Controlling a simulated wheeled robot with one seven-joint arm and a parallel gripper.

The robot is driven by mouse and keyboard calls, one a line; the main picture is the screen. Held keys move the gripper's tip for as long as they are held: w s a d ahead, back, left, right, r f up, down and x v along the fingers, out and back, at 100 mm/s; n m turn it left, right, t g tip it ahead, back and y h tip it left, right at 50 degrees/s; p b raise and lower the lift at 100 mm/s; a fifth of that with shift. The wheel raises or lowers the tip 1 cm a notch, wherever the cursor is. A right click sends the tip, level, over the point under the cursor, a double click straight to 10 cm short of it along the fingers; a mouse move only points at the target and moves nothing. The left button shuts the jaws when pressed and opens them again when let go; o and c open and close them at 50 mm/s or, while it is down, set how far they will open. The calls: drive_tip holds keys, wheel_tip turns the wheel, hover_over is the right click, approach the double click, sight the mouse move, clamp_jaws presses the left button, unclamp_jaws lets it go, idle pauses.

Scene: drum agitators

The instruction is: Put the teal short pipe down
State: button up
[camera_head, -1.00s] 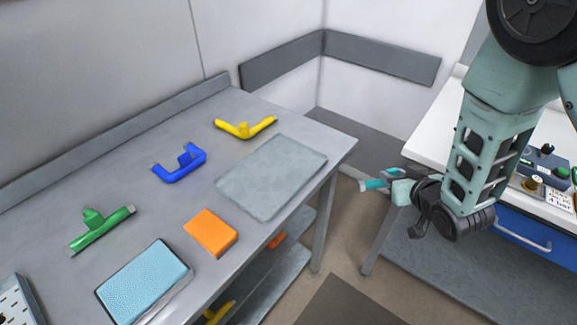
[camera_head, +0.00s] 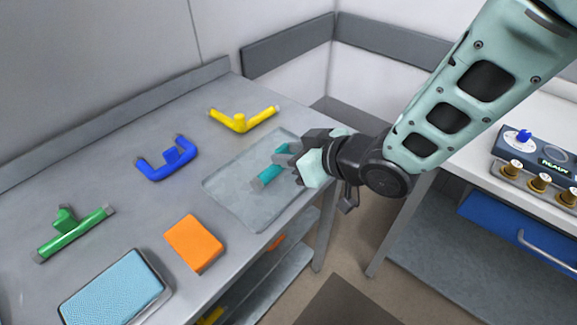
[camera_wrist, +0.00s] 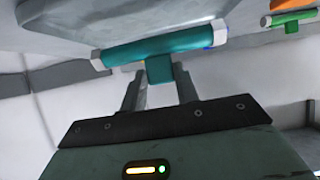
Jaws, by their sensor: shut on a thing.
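The teal short pipe (camera_head: 268,174) is a T-shaped piece with pale grey ends. My gripper (camera_head: 287,160) is shut on its stem, which shows between the two fingers in the wrist view (camera_wrist: 160,86). In the head view the pipe is over the grey translucent mat (camera_head: 226,190) on the steel table. I cannot tell whether the pipe touches the mat. My fingers hide part of the pipe in the head view.
On the table (camera_head: 120,165) are a yellow pipe (camera_head: 240,122), a blue pipe (camera_head: 167,162), a green pipe (camera_head: 72,232), an orange block (camera_head: 193,244) and a light blue pad (camera_head: 115,290). A white bench with a control box (camera_head: 540,152) stands at right.

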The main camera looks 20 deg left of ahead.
drive_tip(key=shift+f, duration=2.2)
drive_tip(key=shift+f, duration=0.15)
drive_tip(key=o, duration=1.1)
drive_tip(key=b+v, duration=0.2)
drive_tip(key=v, duration=1)
drive_tip(key=shift+s, duration=0.1)
